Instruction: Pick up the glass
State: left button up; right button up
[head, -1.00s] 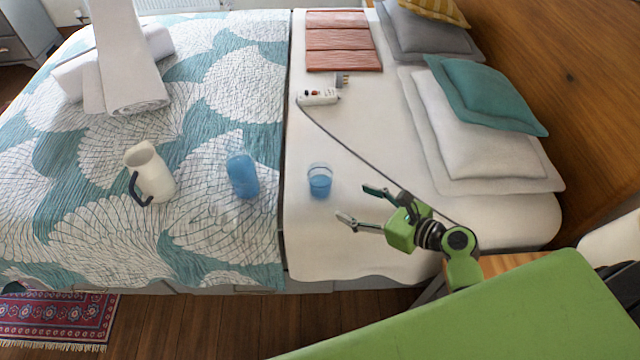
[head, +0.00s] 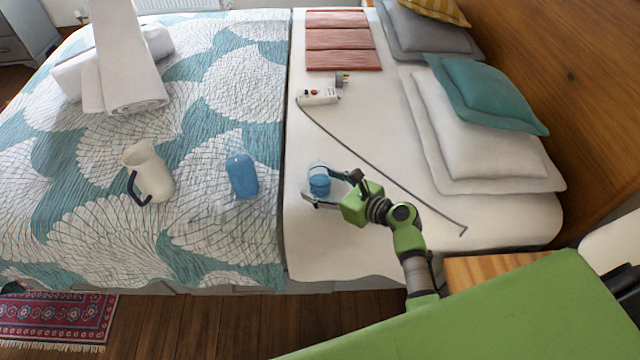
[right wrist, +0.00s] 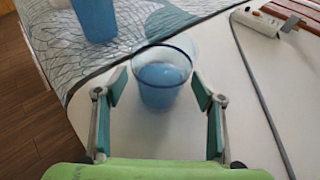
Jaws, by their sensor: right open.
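The glass (head: 319,182) is a clear blue tumbler standing upright on the white sheet of the bed. My right gripper (head: 326,190) is open, with its fingertips at the glass in the head view. In the right wrist view the glass (right wrist: 162,82) stands ahead, in line with the gap between the two open fingers of the gripper (right wrist: 160,92). I cannot tell whether a finger touches it. My left gripper is not in view.
Pillows (head: 480,130) lie at right.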

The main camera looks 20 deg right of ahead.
jog(key=shift+w+a+f, duration=0.2)
jog(key=shift+w+f, duration=0.05)
jog(key=shift+w, duration=0.15)
jog(key=shift+c, duration=0.5)
jog(key=shift+r, duration=0.1)
jog(key=c, duration=1.3)
jog(key=shift+c, duration=0.2)
jog(key=shift+r, duration=0.1)
